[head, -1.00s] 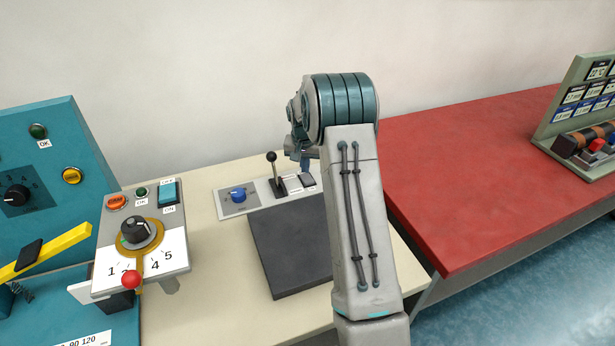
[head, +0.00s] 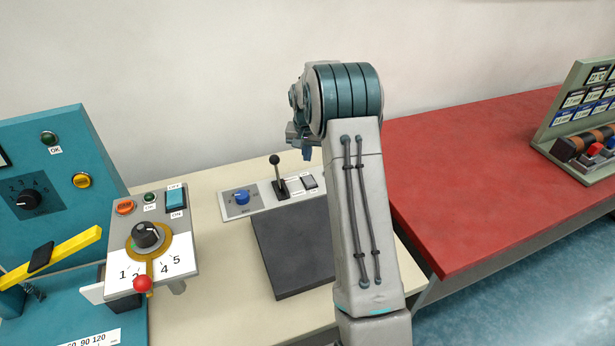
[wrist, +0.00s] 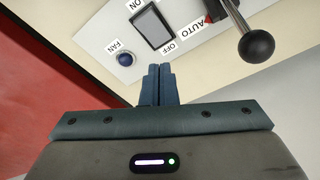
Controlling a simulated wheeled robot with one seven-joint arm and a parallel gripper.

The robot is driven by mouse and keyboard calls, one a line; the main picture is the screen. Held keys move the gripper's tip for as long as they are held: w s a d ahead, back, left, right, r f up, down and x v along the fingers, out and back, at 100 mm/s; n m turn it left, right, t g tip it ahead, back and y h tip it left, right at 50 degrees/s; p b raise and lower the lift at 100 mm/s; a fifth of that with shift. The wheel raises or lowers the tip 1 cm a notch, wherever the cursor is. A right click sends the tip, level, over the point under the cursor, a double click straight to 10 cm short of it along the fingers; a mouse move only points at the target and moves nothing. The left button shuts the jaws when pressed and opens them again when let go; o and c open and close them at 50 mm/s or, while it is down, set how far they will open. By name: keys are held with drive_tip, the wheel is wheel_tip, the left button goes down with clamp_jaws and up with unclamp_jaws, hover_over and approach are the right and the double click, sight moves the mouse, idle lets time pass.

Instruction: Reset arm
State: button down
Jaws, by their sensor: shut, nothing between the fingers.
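My gripper (wrist: 158,84) shows in the wrist view with its two dark blue fingers together and nothing between them. It is near the small control panel (wrist: 100,45), whose black rocker switch (wrist: 153,26) marked ON and OFF, blue FAN button (wrist: 124,59) and black-knobbed lever (wrist: 257,46) lie beyond the fingertips. In the head view my arm is raised and folded over beside the panel (head: 228,212), and the upright lever (head: 274,160) and blue knob (head: 241,197) show to its left.
A dark grey plate (head: 290,250) lies on the cream table (head: 200,290). At left stand a dial box (head: 150,240) with a red-tipped pointer and a teal panel (head: 75,150) with a yellow bar (head: 65,250). A red table (head: 460,180) is at right, mostly clear.

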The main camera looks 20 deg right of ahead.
drive_tip(key=s+a+r+n, duration=0.2)
drive_tip(key=s+a+r, duration=0.2)
drive_tip(key=s+r, duration=0.35)
drive_tip(key=s+a+r+n, duration=0.1)
drive_tip(key=s+a+r, duration=0.4)
drive_tip(key=s+r, duration=0.3)
drive_tip(key=s+a+f+n+t, duration=0.1)
drive_tip(key=s+a+n, duration=0.2)
drive_tip(key=s, duration=1.9)
drive_tip(key=shift+a+y, duration=0.4)
drive_tip(key=shift+a, duration=0.3)
